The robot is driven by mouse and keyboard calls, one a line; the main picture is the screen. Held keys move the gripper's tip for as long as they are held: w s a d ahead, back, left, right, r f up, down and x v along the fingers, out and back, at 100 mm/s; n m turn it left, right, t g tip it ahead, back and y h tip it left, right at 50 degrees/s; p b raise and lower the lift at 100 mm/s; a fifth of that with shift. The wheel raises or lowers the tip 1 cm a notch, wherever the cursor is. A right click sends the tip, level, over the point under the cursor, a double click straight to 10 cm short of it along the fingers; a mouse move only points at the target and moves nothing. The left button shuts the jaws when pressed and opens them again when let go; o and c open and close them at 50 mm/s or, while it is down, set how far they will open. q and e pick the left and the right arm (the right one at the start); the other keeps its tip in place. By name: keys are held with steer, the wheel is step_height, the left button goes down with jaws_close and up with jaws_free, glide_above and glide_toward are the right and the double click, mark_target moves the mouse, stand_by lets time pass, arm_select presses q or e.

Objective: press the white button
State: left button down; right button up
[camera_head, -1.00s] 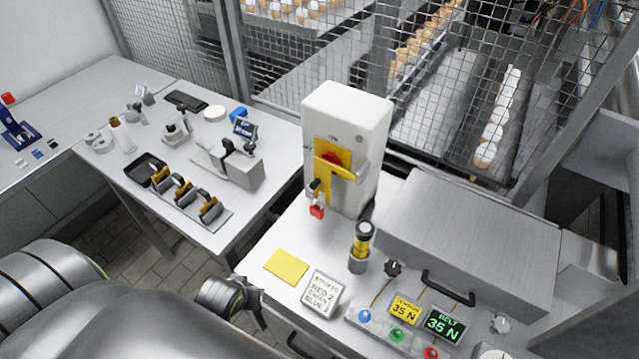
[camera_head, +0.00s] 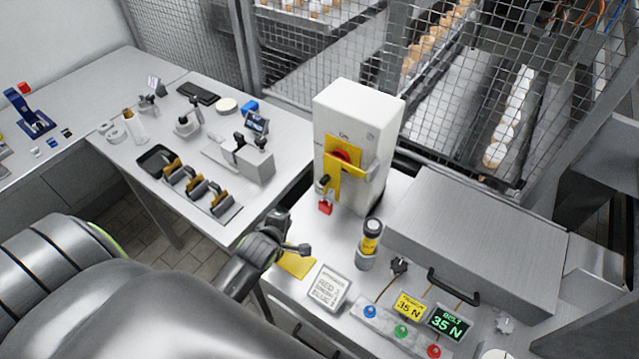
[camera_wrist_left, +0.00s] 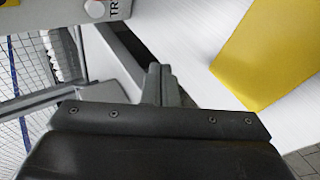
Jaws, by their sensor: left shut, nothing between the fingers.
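In the head view I cannot pick out this button for sure. My left gripper (camera_head: 303,250) is shut and empty, just above the yellow pad (camera_head: 297,264), in front of the white switch box (camera_head: 352,110). Its closed fingers (camera_wrist_left: 158,84) point toward the box side in the left wrist view, apart from the button. My right gripper is not in view.
The switch box carries a red and yellow switch (camera_head: 343,160) and a red padlock (camera_head: 325,207). A yellow-black cylinder (camera_head: 369,238), a sign card (camera_head: 329,288) and a panel of coloured buttons (camera_head: 401,331) stand nearby. A metal box (camera_head: 480,225) and mesh fence lie behind.

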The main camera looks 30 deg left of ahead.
arm_select(q)
steer(key=w+n, duration=0.1)
steer(key=w+n+t, duration=0.1)
steer(key=w+n, duration=0.1)
steer(key=shift+r, duration=0.35)
steer(key=shift+w, duration=0.35)
steer(key=w+b, duration=0.1)
steer(key=w, duration=0.1)
steer(key=w+b, duration=0.1)
steer(key=w, duration=0.3)
steer(key=shift+w+d+b, duration=0.3)
steer(key=shift+d+b, duration=0.05)
steer(key=shift+b, duration=0.05)
steer(key=shift+w, duration=0.65)
steer(key=shift+w, duration=0.15)
stand_by(0.9)
steer(key=shift+w, duration=0.3)
